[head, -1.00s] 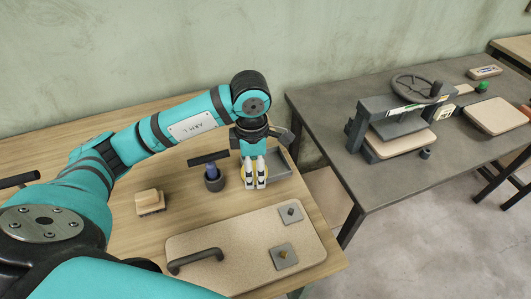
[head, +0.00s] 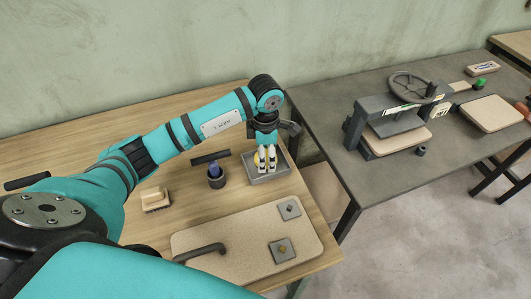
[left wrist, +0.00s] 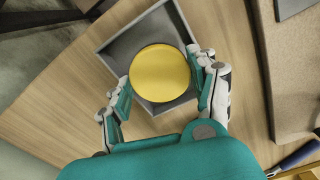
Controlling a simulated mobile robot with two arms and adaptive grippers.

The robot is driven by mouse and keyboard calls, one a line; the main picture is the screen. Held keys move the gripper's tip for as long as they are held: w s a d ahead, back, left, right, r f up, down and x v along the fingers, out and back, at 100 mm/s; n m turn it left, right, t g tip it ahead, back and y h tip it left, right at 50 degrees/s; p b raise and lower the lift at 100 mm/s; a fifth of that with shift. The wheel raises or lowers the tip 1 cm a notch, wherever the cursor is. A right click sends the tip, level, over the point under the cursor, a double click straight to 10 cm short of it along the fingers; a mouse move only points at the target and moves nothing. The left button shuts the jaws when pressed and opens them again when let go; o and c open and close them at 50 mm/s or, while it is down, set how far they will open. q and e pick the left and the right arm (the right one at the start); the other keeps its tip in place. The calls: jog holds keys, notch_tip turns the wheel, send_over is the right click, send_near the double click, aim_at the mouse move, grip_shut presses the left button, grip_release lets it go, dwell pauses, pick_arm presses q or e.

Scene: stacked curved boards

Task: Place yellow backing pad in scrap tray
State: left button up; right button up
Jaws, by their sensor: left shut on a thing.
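The yellow backing pad (left wrist: 160,73) is a round disc held between the fingers of my left gripper (left wrist: 165,92). In the left wrist view it lies over the grey scrap tray (left wrist: 120,50) and covers much of its floor. In the head view my left gripper (head: 266,160) points down at the tray (head: 278,177), and a little of the yellow pad (head: 257,160) shows beside the fingers. I cannot tell how far the pad is above the tray floor. My right gripper is not in view.
A wooden brush-like block (head: 155,199) is further left. A tan board (head: 240,250) with a dark handle and two grey plates lies in front. A grey table with a press (head: 395,125) stands to the right.

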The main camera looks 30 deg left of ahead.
pick_arm(q)
jog(key=shift+f, duration=0.2)
jog(key=o, duration=1.3)
jog(key=shift+o, duration=0.2)
jog(key=shift+r, duration=0.15)
jog(key=shift+r, duration=0.2)
notch_tip(320, 180, up, 12)
jog(key=b, duration=0.3)
jog(key=shift+f, duration=0.15)
